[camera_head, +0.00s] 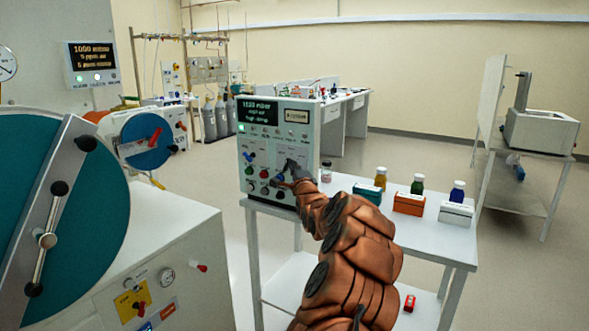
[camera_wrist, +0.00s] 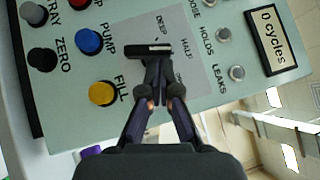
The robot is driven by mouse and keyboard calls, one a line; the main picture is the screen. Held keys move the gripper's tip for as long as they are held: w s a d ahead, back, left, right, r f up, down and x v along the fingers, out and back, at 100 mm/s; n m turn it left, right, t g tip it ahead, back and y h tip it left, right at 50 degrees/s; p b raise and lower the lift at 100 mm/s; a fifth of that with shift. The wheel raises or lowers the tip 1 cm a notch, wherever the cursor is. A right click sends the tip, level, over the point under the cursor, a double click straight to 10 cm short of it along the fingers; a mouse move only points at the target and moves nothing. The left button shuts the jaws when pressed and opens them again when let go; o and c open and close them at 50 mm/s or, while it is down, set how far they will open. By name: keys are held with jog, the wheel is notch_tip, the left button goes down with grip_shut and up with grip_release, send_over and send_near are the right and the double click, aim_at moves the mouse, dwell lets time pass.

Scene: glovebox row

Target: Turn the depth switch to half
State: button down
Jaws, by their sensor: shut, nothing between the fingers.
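The depth switch (camera_wrist: 148,50) is a black bar on a pale grey plate (camera_wrist: 185,18) in the wrist view. The words DEEP and HALF are printed beside it; a third label is partly covered by my gripper. My gripper (camera_wrist: 157,66) is shut and empty, its fingertips right at the switch. I cannot tell whether they touch it. The fingers hide part of the switch, so its exact setting is unclear. In the head view, my gripper (camera_head: 286,174) is at the front of the control box (camera_head: 312,150); the switch is too small to make out there.
Yellow FILL (camera_wrist: 102,93), blue PUMP (camera_wrist: 89,41) and red (camera_wrist: 80,4) buttons sit close left of my fingers. Small silver knobs (camera_wrist: 227,34) and a cycles display (camera_wrist: 271,35) are to the right. Bottles and coloured boxes (camera_head: 408,204) stand on the white table (camera_head: 450,243).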

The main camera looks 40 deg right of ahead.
jog(key=shift+r, duration=0.1)
jog(key=n+p, duration=0.1)
jog(key=g+y+p, duration=0.1)
jog(key=w+n+p, duration=0.1)
jog(key=shift+a+r+n+g, duration=0.25)
jog(key=shift+r+n+g, duration=0.05)
jog(key=shift+g, duration=0.1)
